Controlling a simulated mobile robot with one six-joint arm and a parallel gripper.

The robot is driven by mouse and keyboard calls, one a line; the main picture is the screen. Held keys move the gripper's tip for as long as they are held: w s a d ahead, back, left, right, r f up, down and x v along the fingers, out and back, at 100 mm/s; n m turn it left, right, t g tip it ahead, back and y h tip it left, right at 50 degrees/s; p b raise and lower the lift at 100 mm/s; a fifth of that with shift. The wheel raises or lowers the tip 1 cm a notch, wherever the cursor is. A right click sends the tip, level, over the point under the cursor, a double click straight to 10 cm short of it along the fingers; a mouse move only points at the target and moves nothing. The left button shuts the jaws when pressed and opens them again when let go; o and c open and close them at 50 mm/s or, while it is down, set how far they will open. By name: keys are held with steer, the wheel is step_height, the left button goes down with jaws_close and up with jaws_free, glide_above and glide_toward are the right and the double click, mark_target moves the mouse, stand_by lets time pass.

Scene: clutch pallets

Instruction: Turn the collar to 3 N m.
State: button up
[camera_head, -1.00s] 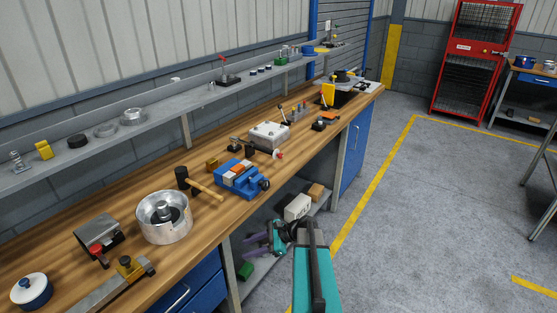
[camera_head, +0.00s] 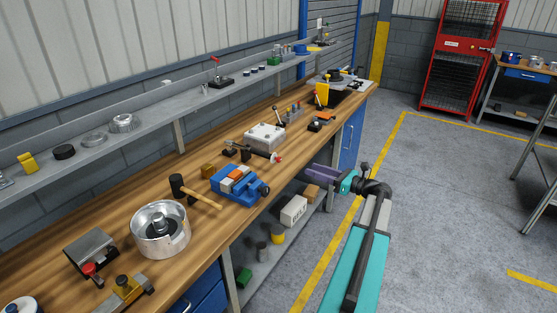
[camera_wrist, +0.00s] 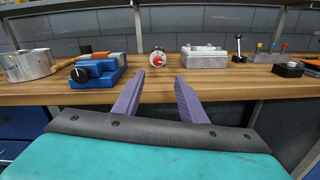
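A slim tool with a silver end and a red part (camera_head: 276,158) lies near the front edge of the wooden bench, held in dark supports. In the wrist view its round end (camera_wrist: 158,58) faces me, between and beyond my fingertips. I take this end to be the collar; its scale is too small to read. My gripper (camera_head: 313,170) is in front of the bench edge, apart from the tool. In the wrist view its two purple fingers (camera_wrist: 160,80) are spread, with nothing between them.
A blue vise (camera_head: 238,186) stands left of the tool, and a white-grey block (camera_head: 265,136) stands behind it. A mallet (camera_head: 194,191) and a metal pot (camera_head: 160,229) are farther left. The bench edge (camera_wrist: 75,98) lies ahead of me.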

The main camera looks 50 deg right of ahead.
mark_target(280, 160)
steer(key=shift+w+a, duration=0.15)
steer(key=shift+w, duration=0.1)
steer(key=p+x, duration=0.4)
steer(key=x, duration=1)
steer(key=shift+a+f, duration=0.1)
steer(key=shift+s, duration=0.1)
jaws_close()
steer(key=shift+d, duration=0.25)
steer(key=shift+a, duration=0.3)
